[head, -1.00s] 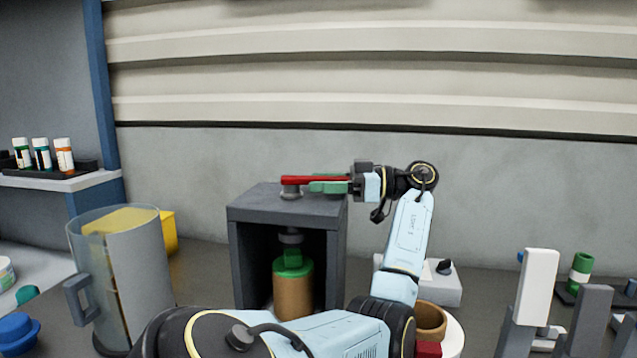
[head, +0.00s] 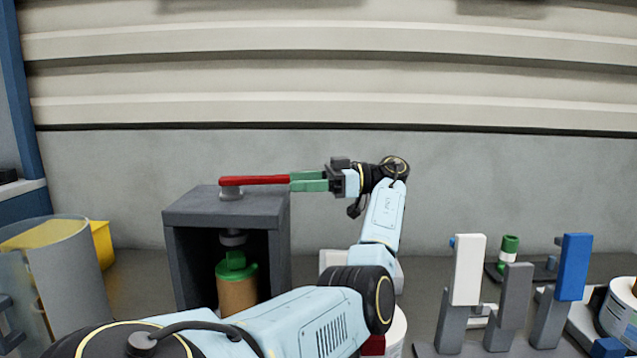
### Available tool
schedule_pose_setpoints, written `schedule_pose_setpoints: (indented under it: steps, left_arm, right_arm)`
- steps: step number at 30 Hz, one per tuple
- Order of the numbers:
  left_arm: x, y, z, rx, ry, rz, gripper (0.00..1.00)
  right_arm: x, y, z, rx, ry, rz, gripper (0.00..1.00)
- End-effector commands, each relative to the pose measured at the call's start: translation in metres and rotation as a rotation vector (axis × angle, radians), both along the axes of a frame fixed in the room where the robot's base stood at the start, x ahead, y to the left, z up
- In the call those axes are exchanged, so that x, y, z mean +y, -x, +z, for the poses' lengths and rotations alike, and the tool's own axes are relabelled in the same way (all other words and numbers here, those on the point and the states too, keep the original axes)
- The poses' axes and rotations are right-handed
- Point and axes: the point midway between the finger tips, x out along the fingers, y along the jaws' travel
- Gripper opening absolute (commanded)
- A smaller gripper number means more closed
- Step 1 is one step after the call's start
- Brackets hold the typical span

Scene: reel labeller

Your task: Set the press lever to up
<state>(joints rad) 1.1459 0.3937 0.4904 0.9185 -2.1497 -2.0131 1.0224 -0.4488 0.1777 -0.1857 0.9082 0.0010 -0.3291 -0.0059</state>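The press (head: 225,208) is a dark grey open-fronted box at left of centre. Its red lever (head: 252,181) lies about level on top, running right from a grey pivot (head: 231,193). Under the press's plunger (head: 233,238) stands a brown cylinder (head: 237,295) with a green top (head: 237,268). My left gripper (head: 294,181) points left at the lever's free end. Its two green fingers show apart, one above the other in the picture, with their tips right by the lever end. I cannot tell whether they touch it. My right gripper is out of view.
A clear container (head: 65,275) and a yellow box (head: 102,244) stand left of the press. Upright white (head: 468,270), grey (head: 515,295) and blue (head: 574,267) blocks stand on the right. My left arm crosses the front. The wall is behind.

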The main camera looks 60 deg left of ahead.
Motion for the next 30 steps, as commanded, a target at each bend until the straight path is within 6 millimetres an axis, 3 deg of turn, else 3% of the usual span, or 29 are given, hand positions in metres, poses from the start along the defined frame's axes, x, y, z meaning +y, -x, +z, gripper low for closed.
schedule_pose_setpoints:
  steps: [1,15,30]
  left_arm:
    - [-0.003,-0.011,-0.008,0.001,0.008,-0.017,0.51]
    - [-0.009,-0.034,-0.008,0.002,0.006,-0.007,0.51]
    - [-0.01,-0.035,-0.007,0.002,0.003,-0.008,0.51]
  right_arm:
    - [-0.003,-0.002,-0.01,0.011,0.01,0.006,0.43]
    - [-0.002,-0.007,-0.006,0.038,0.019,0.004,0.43]
    - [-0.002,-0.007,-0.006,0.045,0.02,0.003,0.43]
